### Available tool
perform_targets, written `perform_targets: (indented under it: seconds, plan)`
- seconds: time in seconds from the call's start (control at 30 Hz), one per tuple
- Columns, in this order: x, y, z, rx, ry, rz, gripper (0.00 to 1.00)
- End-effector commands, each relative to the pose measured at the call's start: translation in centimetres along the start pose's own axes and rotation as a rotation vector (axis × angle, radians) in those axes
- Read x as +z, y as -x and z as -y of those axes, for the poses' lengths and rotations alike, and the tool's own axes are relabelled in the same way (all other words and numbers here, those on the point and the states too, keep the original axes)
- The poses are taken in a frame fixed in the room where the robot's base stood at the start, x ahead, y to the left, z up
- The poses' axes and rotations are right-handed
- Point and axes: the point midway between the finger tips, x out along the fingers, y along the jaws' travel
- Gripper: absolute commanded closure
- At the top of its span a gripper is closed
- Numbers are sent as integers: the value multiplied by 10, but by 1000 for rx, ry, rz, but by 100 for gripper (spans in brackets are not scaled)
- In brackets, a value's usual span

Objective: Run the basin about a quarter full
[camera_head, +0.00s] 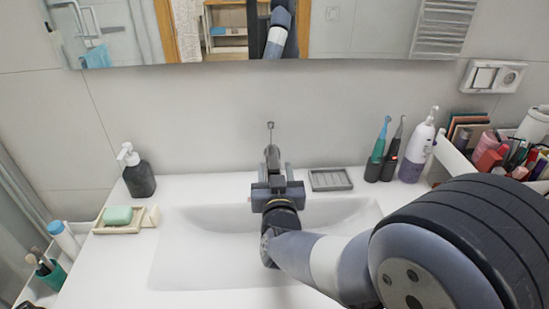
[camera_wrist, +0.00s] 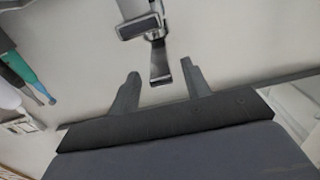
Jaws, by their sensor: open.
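The white basin (camera_head: 200,245) is set into the counter under the mirror, and no water shows in its visible part. A metal tap (camera_head: 271,152) stands behind the basin with a thin upright lever (camera_head: 270,128) on top. My gripper (camera_head: 277,186) is in front of the tap and hides its lower part and some of the basin. In the wrist view the tap (camera_wrist: 161,68) shows between and beyond the two spread fingers of my gripper (camera_wrist: 160,70). The fingers hold nothing. I cannot tell whether they touch the tap.
A dark soap dispenser (camera_head: 139,180) and a green soap in a dish (camera_head: 117,216) are left of the basin. A cosmetics organizer (camera_head: 455,160) fills the far right.

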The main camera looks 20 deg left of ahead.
Motion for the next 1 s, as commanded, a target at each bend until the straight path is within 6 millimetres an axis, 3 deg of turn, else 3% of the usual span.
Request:
perform_targets:
  seconds: [0.1, 0.3, 0.67, 1.0]
  plan:
    - [-1, -20, 0, 1, 0, 1, 55]
    - [-1, -39, 0, -1, 0, 0, 55]
    - [0, -43, 0, -1, 0, 0, 55]
    - [0, -43, 0, -1, 0, 0, 83]
